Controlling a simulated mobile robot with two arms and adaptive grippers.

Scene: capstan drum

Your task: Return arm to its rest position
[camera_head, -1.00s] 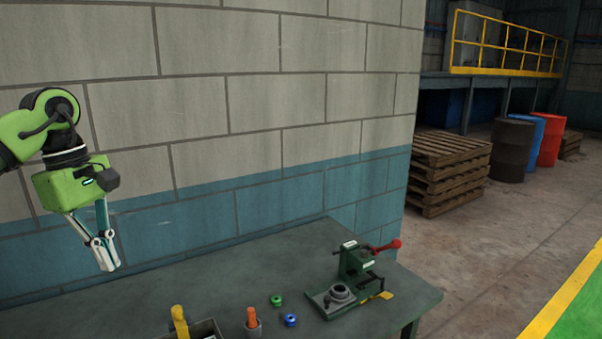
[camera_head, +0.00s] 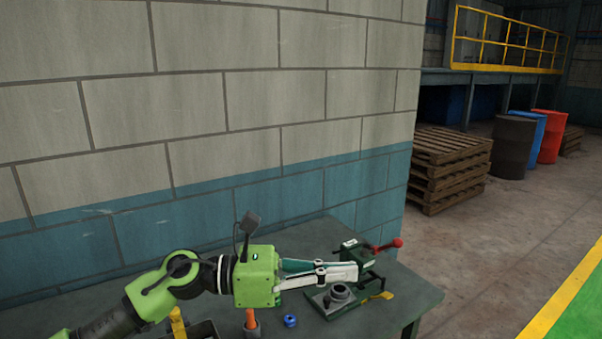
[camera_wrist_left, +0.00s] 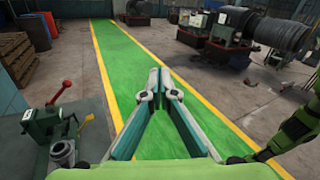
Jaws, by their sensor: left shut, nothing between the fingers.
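My left arm comes in low from the left in the head view and stretches to the right over the workbench (camera_head: 415,297). Its left gripper (camera_head: 354,273) points right and is shut, with nothing between the fingers. The fingertips appear in front of the green device with the red-knobbed lever (camera_head: 388,246). In the left wrist view the shut fingertips (camera_wrist_left: 160,82) point out over the green floor lane, and the green device (camera_wrist_left: 45,124) is to their left, apart from them. My right gripper is not in view.
An orange-handled item (camera_head: 251,319), a blue ring (camera_head: 290,320) and a yellow-handled item (camera_head: 179,322) are at the bench front. A block wall (camera_head: 200,100) stands behind. Pallets (camera_head: 447,165) and drums (camera_head: 513,148) stand farther right. The green lane (camera_wrist_left: 125,70) is clear.

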